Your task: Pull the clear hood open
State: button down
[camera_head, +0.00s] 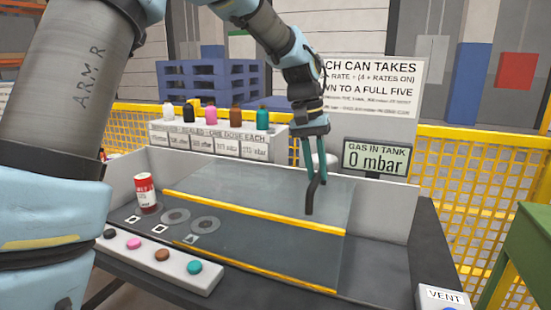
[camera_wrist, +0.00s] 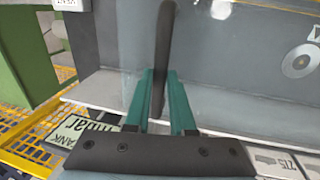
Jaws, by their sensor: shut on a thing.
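The clear hood (camera_head: 262,196) is a see-through grey panel with yellow strips along its edges, over the dark bench. A dark upright handle bar (camera_head: 309,200) stands at its right part. My gripper (camera_head: 317,178) is at this bar, with its teal fingers pointing down. In the wrist view, the dark bar (camera_wrist: 163,45) runs between the fingers of my gripper (camera_wrist: 160,76), which is shut on it. The hood seems to lie low over the bench; its exact angle is hard to tell.
A red and white can (camera_head: 146,193) stands at the bench's left, beside grey discs (camera_head: 204,225). A button strip (camera_head: 160,258) runs along the front. Several coloured bottles stand on a white shelf (camera_head: 215,139) behind. A display (camera_head: 376,158) reads 0 mbar. A VENT box (camera_head: 442,297) is front right.

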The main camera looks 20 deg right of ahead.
jog(key=s+d+p, duration=0.1)
jog(key=s+d, duration=0.7)
jog(key=shift+s+d+p, duration=0.2)
jog(key=shift+s+p, duration=0.15)
jog(key=shift+s, duration=0.05)
jog(key=c, duration=0.8)
grip_release()
jog(key=shift+o, duration=0.2)
jog(key=shift+r, duration=0.1)
notch_tip(320, 180, up, 10)
jog(key=w+a+b, duration=0.1)
jog(key=shift+w+a+r+b, duration=0.25)
jog(key=shift+w+b, duration=0.05)
